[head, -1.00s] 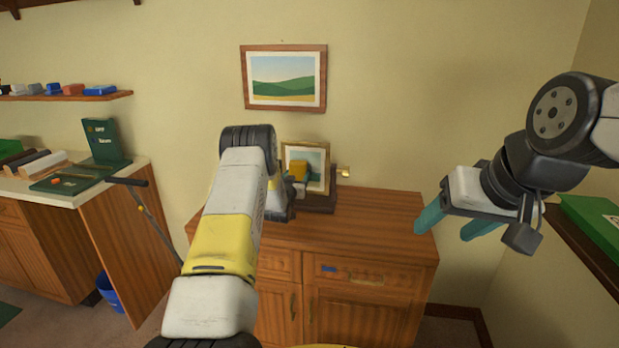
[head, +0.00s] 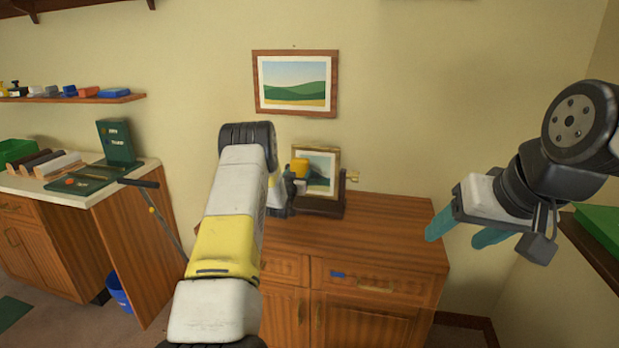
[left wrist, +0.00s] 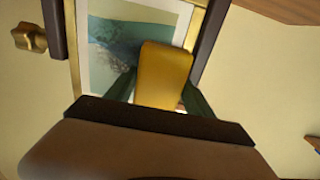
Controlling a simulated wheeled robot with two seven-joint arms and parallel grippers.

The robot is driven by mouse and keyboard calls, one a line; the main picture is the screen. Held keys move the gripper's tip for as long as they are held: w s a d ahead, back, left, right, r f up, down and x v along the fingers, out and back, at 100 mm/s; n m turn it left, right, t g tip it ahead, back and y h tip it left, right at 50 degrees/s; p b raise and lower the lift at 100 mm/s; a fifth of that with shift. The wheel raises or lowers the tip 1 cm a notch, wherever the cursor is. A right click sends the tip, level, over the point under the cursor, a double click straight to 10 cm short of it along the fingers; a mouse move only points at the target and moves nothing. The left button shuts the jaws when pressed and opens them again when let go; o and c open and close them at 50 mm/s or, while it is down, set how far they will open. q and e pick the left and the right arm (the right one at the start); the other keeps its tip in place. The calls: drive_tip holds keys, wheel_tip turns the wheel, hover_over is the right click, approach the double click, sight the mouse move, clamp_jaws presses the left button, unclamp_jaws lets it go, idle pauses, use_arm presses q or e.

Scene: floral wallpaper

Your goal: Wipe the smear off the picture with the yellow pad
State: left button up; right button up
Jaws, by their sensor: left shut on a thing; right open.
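The small gold-framed picture (head: 322,166) stands upright in a dark holder (head: 326,207) on the wooden cabinet. In the left wrist view the picture (left wrist: 100,74) shows a dark grey smear (left wrist: 124,53) over its blue-green part, just left of the pad. My left gripper (head: 294,180) is shut on the yellow pad (head: 300,167) in front of the picture's left part; the pad also shows in the left wrist view (left wrist: 165,75). Whether the pad touches the picture I cannot tell. My right gripper (head: 465,232) is open and empty, off to the right, away from the picture.
A brass knob (head: 352,175) sticks out right of the holder. The cabinet top (head: 390,220) is clear on the right. A larger landscape picture (head: 295,83) hangs above. A counter with rolls and a green box (head: 116,141) stands at left, a shelf (head: 75,98) above it.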

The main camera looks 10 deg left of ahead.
use_arm(q)
drive_tip(key=shift+s+d, duration=0.15)
drive_tip(key=shift+d, duration=5.5)
drive_tip(key=shift+w+a, duration=0.15)
drive_tip(key=shift+a, duration=2.75)
drive_tip(key=shift+w+a, duration=0.1)
drive_tip(key=shift+a, duration=2.75)
drive_tip(key=shift+s, duration=3)
drive_tip(key=shift+s+a, duration=0.1)
drive_tip(key=shift+s, duration=1.4)
